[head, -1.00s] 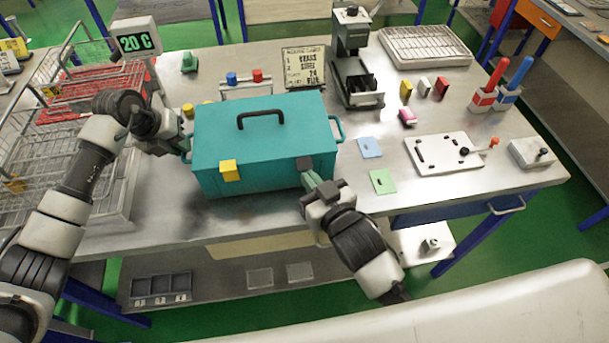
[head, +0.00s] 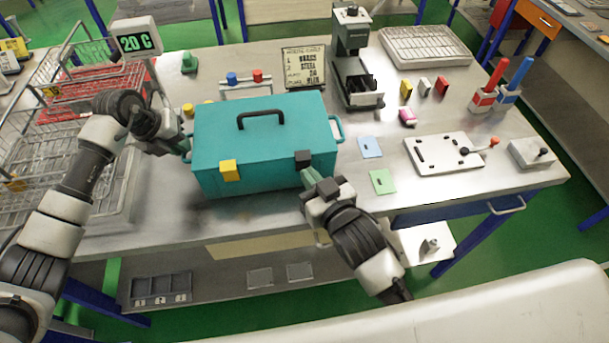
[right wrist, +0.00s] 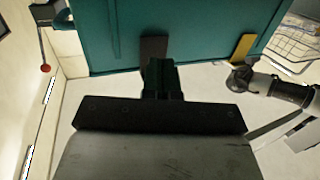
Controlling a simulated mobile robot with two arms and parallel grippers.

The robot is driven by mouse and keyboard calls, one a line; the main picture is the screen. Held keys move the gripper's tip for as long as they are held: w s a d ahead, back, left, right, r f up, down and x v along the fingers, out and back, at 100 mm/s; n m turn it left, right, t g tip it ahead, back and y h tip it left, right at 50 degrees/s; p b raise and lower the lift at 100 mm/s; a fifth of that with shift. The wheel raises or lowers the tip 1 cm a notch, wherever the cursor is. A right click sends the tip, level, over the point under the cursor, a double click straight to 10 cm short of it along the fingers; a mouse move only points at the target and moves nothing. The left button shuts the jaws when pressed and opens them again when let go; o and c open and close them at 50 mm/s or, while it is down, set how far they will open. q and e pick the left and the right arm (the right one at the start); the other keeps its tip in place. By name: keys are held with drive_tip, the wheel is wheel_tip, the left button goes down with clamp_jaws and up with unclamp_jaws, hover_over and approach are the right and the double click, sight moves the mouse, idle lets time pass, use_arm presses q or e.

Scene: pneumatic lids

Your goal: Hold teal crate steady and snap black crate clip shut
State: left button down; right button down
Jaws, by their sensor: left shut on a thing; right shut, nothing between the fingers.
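The teal crate (head: 262,140) stands on the steel bench with its lid down and its black top handle lying across the lid. The black clip (head: 303,158) is at the right of its front top edge; it shows against the teal wall in the right wrist view (right wrist: 154,47). I cannot tell whether it is flush. A yellow clip (head: 229,171) lies against the front at left. My left gripper (head: 184,148) is shut on the crate's left side handle, mostly hidden. My right gripper (head: 311,178) is shut and empty, its tips just below the black clip.
A wire basket (head: 60,145) stands left of the crate. Blue (head: 370,147) and green (head: 382,181) cards and a white plate (head: 443,154) lie to the right. A press (head: 352,60) stands behind. The bench front edge is close below the crate.

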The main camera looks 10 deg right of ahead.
drive_tip(key=s, duration=0.5)
idle(0.3)
drive_tip(key=v, duration=1.2)
use_arm(q)
drive_tip(key=c, duration=1.1)
unclamp_jaws()
